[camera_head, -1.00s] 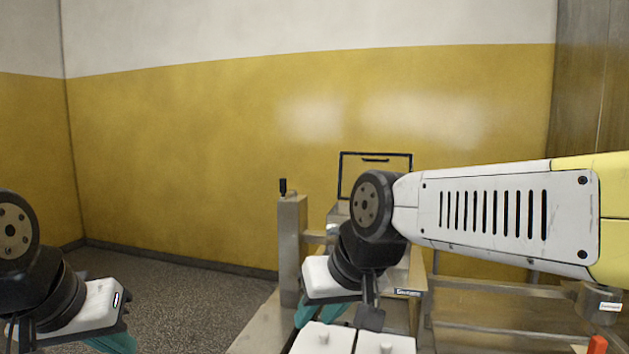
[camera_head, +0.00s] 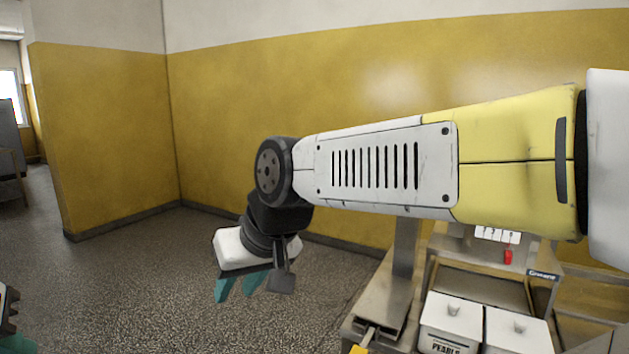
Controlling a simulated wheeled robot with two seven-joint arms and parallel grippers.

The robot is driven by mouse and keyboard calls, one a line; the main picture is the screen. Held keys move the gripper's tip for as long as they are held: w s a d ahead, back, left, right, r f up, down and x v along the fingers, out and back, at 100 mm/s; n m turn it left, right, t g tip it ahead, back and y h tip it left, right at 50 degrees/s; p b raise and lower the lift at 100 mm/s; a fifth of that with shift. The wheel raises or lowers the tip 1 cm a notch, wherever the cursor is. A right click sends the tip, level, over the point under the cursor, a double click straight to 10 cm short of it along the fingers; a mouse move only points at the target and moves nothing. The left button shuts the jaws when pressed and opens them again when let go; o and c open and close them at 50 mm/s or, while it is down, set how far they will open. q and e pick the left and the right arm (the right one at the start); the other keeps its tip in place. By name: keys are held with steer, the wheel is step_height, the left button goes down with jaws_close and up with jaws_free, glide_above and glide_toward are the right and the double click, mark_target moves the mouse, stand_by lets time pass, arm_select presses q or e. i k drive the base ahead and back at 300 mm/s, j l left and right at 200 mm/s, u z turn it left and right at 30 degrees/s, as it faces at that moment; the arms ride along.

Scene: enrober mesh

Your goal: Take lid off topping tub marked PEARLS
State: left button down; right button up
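The topping tub marked PEARLS (camera_head: 434,340) is a white box at the bottom right of the head view, with its lower part cut off by the frame. Its white lid (camera_head: 470,320) with a small knob (camera_head: 453,308) sits on top. My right gripper (camera_head: 236,292) hangs well to the left of the tub, over the floor. Its two teal fingers are apart with nothing between them. Only a dark part of my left gripper (camera_head: 14,338) shows at the bottom left edge; its fingertips cannot be made out.
A second white lidded tub (camera_head: 518,332) stands right beside the PEARLS tub. A metal machine frame (camera_head: 404,255) rises behind them, with a red part (camera_head: 508,257) at its back. Open speckled floor (camera_head: 130,290) lies to the left. My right arm spans above the tubs.

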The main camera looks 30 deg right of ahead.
mark_target(457, 316)
steer(key=i+j+z, duration=0.25)
steer(key=i+j, duration=0.8)
steer(key=i+l+z, duration=0.1)
steer(key=i+z, duration=0.35)
steer(key=i+j+z, duration=0.1)
steer(key=i+z, duration=0.35)
steer(key=i+j+z, duration=0.25)
steer(key=i+z, duration=0.85)
steer(key=z, duration=0.25)
steer(key=i+j+z, duration=0.25)
steer(key=z, duration=0.2)
steer(key=i+j+z, duration=0.6)
steer(key=z, duration=0.35)
steer(key=i+j+z, duration=0.2)
steer(key=j+z, duration=0.2)
steer(key=i+j+z, duration=0.1)
steer(key=j+z, duration=1)
steer(key=j, duration=0.25)
steer(key=j+z, duration=0.15)
steer(key=z, duration=0.35)
steer(key=j+z, duration=0.15)
steer(key=z, duration=0.3)
steer(key=i+l+u, duration=0.5)
steer(key=u, duration=0.15)
steer(key=i+l+u, duration=0.15)
steer(key=l+u, duration=0.2)
steer(key=i+l+u, duration=0.1)
steer(key=l+u, duration=0.25)
steer(key=l, duration=0.2)
